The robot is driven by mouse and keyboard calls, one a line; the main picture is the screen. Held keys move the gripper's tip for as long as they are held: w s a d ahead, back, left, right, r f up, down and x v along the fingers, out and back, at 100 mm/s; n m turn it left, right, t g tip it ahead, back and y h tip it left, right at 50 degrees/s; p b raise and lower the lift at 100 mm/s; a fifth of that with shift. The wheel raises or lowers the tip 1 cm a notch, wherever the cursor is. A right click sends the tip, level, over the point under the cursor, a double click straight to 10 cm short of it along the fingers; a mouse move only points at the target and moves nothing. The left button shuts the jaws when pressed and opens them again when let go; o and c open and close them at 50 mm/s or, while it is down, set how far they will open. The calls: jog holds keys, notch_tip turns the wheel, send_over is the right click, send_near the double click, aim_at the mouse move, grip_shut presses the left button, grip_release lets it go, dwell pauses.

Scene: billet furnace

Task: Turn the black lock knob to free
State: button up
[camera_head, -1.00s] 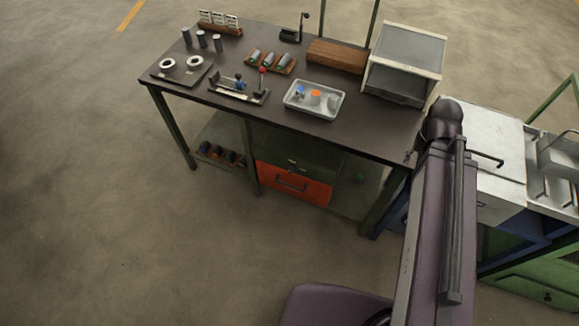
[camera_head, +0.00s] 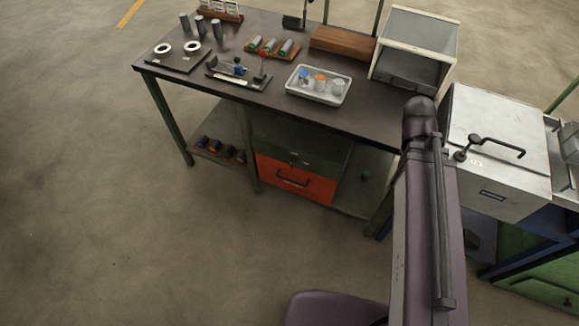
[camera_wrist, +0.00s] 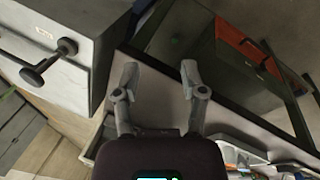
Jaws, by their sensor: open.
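In the wrist view the round black knob (camera_wrist: 67,47) shows at upper left on the box face, near the dark handle (camera_wrist: 30,76). My gripper (camera_wrist: 160,74) is open and empty, with its fingers apart, to the right of the box and clear of the knob. The head view shows my arm but not the fingers. I cannot tell the knob's setting.
A dark workbench (camera_head: 225,95) stands left of the box with a tray (camera_head: 318,96), a white-framed cabinet (camera_head: 416,45) and several small parts. It has an orange drawer (camera_head: 295,180) below. Open floor lies in front.

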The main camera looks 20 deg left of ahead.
jog(key=w+a+f+n+t+h+b, duration=0.1)
jog(key=w+a+f+n+t+b, duration=0.1)
jog(key=a+f+n+b, duration=0.4)
jog(key=w+a+f+n+t+h+b, duration=0.1)
jog(key=w+f+t+h+b, duration=0.1)
jog(key=f+b, duration=0.75)
jog(key=n+t+y+b, duration=0.4)
jog(key=n+t+b, duration=1.4)
jog(key=b, duration=2.5)
send_near(291, 162)
jog(key=s+r+n+g, duration=0.4)
jog(key=r+n+g, duration=0.1)
jog(key=shift+a+f, duration=0.15)
jog(key=shift+w, duration=0.1)
jog(key=w, duration=0.9)
jog(key=w+d, duration=0.1)
jog(key=w, duration=0.3)
jog(key=shift+w, duration=0.3)
